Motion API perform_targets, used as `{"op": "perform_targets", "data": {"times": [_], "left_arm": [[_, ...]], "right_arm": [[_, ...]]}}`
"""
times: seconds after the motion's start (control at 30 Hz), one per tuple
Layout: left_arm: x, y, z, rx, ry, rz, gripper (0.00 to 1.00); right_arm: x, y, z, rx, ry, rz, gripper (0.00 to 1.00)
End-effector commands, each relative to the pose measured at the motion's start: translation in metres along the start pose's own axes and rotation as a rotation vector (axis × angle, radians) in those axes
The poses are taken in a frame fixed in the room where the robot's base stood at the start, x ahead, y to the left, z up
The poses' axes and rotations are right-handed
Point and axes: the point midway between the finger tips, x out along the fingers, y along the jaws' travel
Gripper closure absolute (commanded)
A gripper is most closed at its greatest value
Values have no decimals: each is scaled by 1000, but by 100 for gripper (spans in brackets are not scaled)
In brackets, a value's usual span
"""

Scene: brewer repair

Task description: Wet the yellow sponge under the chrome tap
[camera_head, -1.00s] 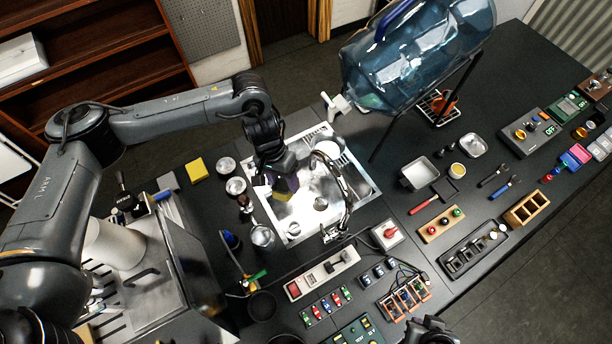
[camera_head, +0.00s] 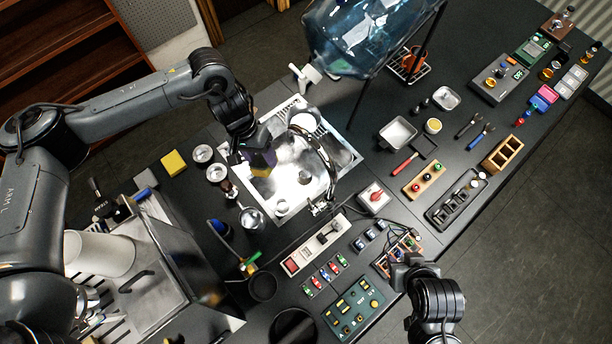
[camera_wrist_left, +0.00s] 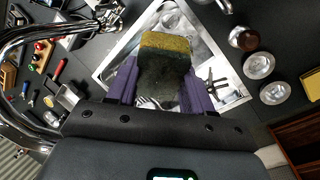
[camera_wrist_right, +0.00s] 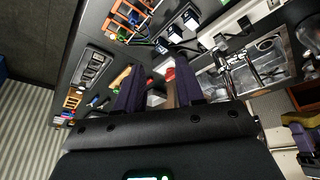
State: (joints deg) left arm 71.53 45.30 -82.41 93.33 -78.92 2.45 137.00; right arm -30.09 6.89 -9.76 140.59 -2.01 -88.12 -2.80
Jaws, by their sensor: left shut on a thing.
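My left gripper (camera_head: 262,160) is over the left part of the steel sink (camera_head: 340,187). In the left wrist view its purple fingers (camera_wrist_left: 157,88) are shut on the yellow sponge (camera_wrist_left: 166,43), which has a yellow layer and a dark layer. The chrome tap (camera_head: 328,165) arches over the sink, to the right of the gripper; its curved pipe also shows in the left wrist view (camera_wrist_left: 45,28). I see no clear water stream. My right gripper (camera_head: 400,262) is near the wired orange module, its fingers (camera_wrist_right: 158,85) apart.
A yellow block (camera_head: 173,162) and metal cups (camera_head: 203,155) stand left of the sink. A large blue water bottle (camera_head: 365,35) lies on a stand behind it. A power strip (camera_head: 314,245) and a red-knob switch box (camera_head: 373,197) are in front.

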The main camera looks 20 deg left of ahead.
Motion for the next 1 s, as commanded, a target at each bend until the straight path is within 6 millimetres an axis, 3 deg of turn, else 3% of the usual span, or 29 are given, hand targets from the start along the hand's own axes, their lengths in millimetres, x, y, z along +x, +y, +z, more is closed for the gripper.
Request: {"op": "perform_targets", "data": {"times": [0.17, 0.27, 0.4, 0.6, 0.77, 0.9, 1.0], "left_arm": [[0, 0, 0, 0, 0, 0, 73], [0, 0, 0, 0, 0, 0, 73], [0, 0, 0, 0, 0, 0, 73], [0, 0, 0, 0, 0, 0, 73], [0, 0, 0, 0, 0, 0, 73], [0, 0, 0, 0, 0, 0, 73], [0, 0, 0, 0, 0, 0, 73]], "right_arm": [[2, -40, -59, -242, 156, -44, 62], [-3, -74, -98, -429, 272, -66, 62], [-16, -130, -148, -723, 451, -81, 62], [-48, -222, -196, -1187, 722, -70, 62], [-73, -303, -206, -1622, 953, -32, 62], [-84, -362, -192, -2009, 1133, 12, 62], [-83, -393, -174, -2274, 1237, 34, 62]]}}
